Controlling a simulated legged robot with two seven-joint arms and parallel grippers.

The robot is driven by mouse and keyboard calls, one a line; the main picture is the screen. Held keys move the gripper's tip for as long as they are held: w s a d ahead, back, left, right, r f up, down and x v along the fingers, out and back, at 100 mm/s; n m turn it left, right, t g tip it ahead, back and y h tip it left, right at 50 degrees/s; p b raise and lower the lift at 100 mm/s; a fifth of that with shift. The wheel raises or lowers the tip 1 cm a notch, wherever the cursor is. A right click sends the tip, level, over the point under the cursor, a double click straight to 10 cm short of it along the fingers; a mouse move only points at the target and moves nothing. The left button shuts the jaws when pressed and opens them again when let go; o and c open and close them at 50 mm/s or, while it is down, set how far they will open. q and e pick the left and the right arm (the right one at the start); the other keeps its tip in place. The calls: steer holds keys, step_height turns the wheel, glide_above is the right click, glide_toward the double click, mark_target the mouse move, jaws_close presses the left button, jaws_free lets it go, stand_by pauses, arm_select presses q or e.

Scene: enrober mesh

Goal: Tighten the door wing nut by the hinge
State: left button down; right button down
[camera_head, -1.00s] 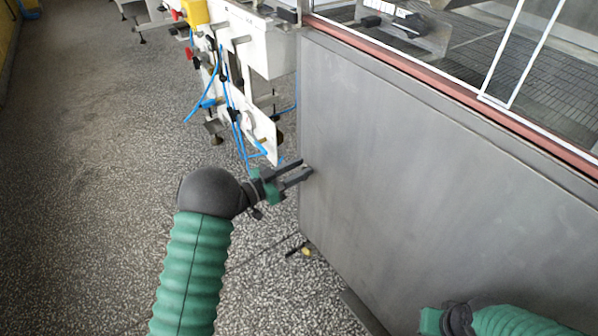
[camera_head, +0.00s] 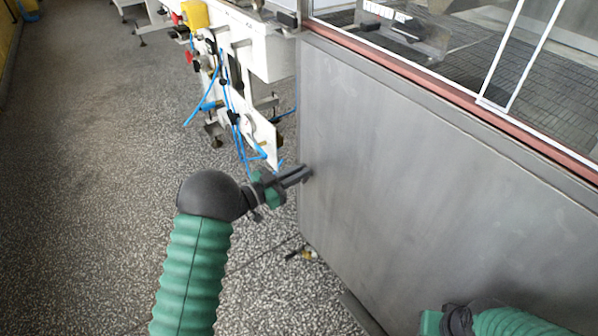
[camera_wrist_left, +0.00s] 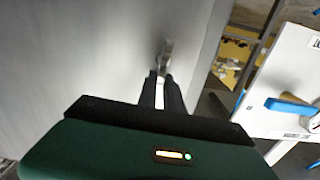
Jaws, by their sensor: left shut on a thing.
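The wing nut (camera_wrist_left: 166,52) is a small metal piece standing out from the grey steel door panel (camera_head: 420,180), near the panel's left edge. My left gripper (camera_head: 304,173) reaches that edge from the left and its fingers are shut on the wing nut. In the left wrist view the two dark fingers of the left gripper (camera_wrist_left: 161,84) close around the nut's near end. In the head view the fingertips hide the nut. The hinge cannot be made out. Part of my right arm, with a green and dark end, shows at the bottom right; its fingertips are not visible.
A white machine frame (camera_head: 262,55) with blue hoses (camera_head: 228,105) stands just left of the panel. A reddish-brown rail (camera_head: 460,98) and glazed guard run above the panel. The speckled floor (camera_head: 100,190) on the left is clear.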

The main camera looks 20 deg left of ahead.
arm_select(q)
steer(key=m, duration=0.2)
steer(key=m+p, duration=0.1)
steer(key=shift+s+d+f+m, duration=0.15)
steer(key=shift+s+d+m, duration=0.15)
steer(key=m, duration=0.4)
steer(key=shift+s+d+f+m, duration=0.3)
steer(key=shift+d+f, duration=0.1)
steer(key=m, duration=0.2)
steer(key=f+m, duration=0.1)
steer(key=shift+s+d+m+b, duration=0.2)
steer(key=shift+d+m+b, duration=0.1)
steer(key=shift+b, duration=0.1)
steer(key=m, duration=0.2)
steer(key=f+m+b, duration=0.1)
steer(key=m, duration=0.2)
steer(key=shift+s+f, duration=0.15)
steer(key=shift+m+b, duration=0.3)
steer(key=c, duration=1.5)
jaws_free()
steer(key=shift+r, duration=0.2)
